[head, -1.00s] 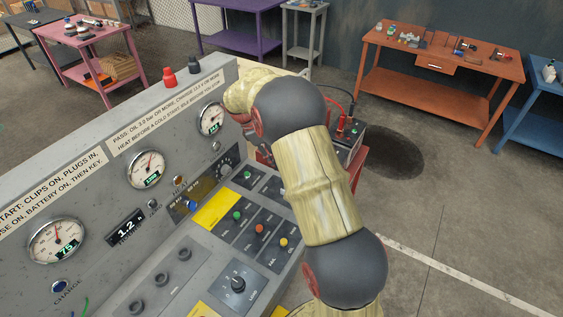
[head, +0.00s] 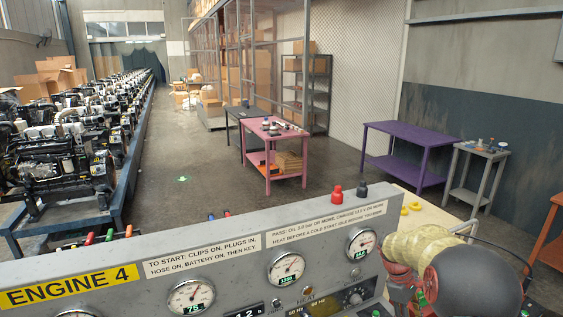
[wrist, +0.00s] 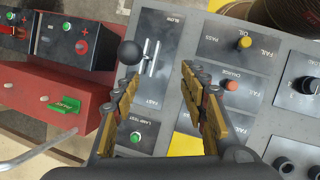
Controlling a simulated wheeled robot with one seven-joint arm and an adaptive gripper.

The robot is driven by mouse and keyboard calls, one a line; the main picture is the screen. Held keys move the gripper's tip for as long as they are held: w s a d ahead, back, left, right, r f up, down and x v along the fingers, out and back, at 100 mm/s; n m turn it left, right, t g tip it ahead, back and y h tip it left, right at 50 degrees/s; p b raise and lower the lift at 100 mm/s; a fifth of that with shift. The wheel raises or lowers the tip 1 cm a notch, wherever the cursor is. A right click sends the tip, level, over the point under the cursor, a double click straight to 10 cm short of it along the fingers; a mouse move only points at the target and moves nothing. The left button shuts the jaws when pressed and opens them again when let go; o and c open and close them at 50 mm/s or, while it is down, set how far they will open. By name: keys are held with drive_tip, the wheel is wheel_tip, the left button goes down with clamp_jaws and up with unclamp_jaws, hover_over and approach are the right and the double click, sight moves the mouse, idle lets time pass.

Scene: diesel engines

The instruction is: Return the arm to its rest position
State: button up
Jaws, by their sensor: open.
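My gripper (wrist: 158,100) shows in the wrist view with its two yellow-and-dark fingers spread apart and nothing between them. It is over the control panel (wrist: 165,28), near a slider lever with a round black knob (wrist: 129,52). I cannot tell whether a finger touches the knob. In the head view my arm (head: 440,265) is at the lower right, in front of the right end of the ENGINE 4 panel (head: 215,262). My fingers are hidden in that view.
A red box (wrist: 40,95) with a battery-like unit (wrist: 72,42) stands beside the panel. Gauges line the panel's upright face. A pink table (head: 270,132), a purple table (head: 412,133) and a grey stand (head: 480,152) stand beyond. Engines (head: 50,160) line the left. Floor between is open.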

drive_tip(key=s+a+r+m+t+y+b, duration=0.1)
drive_tip(key=s+a+r+m+t+b, duration=0.1)
drive_tip(key=s+a, duration=0.5)
drive_tip(key=s+a+r+m+t+y+b, duration=0.1)
drive_tip(key=s+a+r+m+t+b, duration=0.2)
drive_tip(key=s, duration=0.9)
drive_tip(key=s+a+r+m+t+y+b, duration=0.1)
drive_tip(key=s+a+r+m+t+b, duration=0.1)
drive_tip(key=s+a+r+b, duration=0.3)
drive_tip(key=s+a+t, duration=0.1)
drive_tip(key=s+a, duration=0.3)
drive_tip(key=a, duration=0.2)
drive_tip(key=shift+s+a+r+m+y+b, duration=0.2)
drive_tip(key=shift+a+r+m+y+b, duration=0.1)
drive_tip(key=shift+y+b, duration=0.1)
idle(2.8)
